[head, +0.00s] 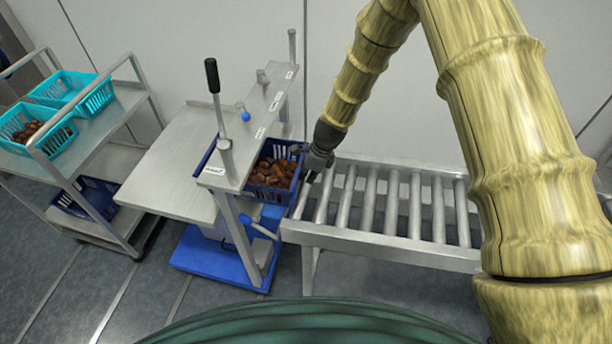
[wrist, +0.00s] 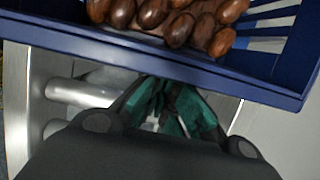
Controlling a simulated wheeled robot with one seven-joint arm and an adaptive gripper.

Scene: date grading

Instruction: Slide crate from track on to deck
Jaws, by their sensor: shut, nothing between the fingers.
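A dark blue crate (head: 283,192) full of brown dates sits under the metal gantry, at the left end of the roller track (head: 390,238). The steel deck (head: 160,168) lies left of it. In the wrist view the crate's wall and rim (wrist: 190,62) cross the top, with dates behind it. My gripper (head: 308,172) is at the crate's right side, over the first rollers. It is shut and empty, and its fingertips show just below the crate's rim in the wrist view (wrist: 170,92). I cannot tell whether they touch the wall.
The gantry (head: 255,130) carries an upright lever (head: 214,85) with a black grip and a blue-handled crank (head: 260,227) at the front. A cart (head: 108,130) with turquoise baskets (head: 62,88) stands at the left. The track's right part is clear of crates.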

